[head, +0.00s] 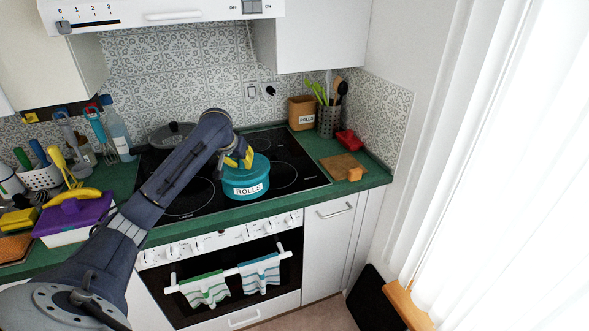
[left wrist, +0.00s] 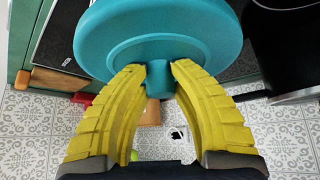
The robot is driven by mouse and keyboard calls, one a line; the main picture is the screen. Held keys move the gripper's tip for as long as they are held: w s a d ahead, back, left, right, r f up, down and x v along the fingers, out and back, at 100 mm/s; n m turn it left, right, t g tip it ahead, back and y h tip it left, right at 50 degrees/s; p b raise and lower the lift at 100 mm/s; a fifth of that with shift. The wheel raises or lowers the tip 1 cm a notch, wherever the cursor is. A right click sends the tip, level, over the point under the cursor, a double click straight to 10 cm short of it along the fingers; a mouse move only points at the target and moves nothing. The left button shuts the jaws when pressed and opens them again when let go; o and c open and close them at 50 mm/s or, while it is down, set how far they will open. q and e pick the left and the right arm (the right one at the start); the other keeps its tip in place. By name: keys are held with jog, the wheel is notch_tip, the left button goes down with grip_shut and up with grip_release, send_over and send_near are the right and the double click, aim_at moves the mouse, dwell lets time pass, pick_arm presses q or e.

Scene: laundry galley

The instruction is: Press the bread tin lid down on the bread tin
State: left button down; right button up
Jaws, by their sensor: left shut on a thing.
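The teal bread tin (head: 246,188), with a "ROLLS" label on its front, stands upright on the black hob. The round teal bread tin lid (head: 262,166) is at the top of the tin; I cannot tell whether it is fully seated. My left gripper (head: 240,160) comes over from the left, with its yellow fingers at the lid. In the left wrist view the left gripper (left wrist: 160,75) is shut on the knob of the lid (left wrist: 105,35). The lid hides the tin there. My right gripper is in neither view.
A brown "ROLLS" canister (head: 302,112), a utensil holder (head: 328,121), a red item (head: 349,140) and a wooden board (head: 342,166) stand right of the hob. A grey pot lid (head: 172,134) is behind my arm. A purple-lidded box (head: 75,215) is left.

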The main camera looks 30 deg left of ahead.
pick_arm(q)
jog(key=shift+f, duration=0.3)
jog(key=c, duration=1.1)
grip_release()
jog(key=shift+c, duration=1.4)
jog(key=shift+r, duration=0.1)
jog(key=shift+r, duration=3.45)
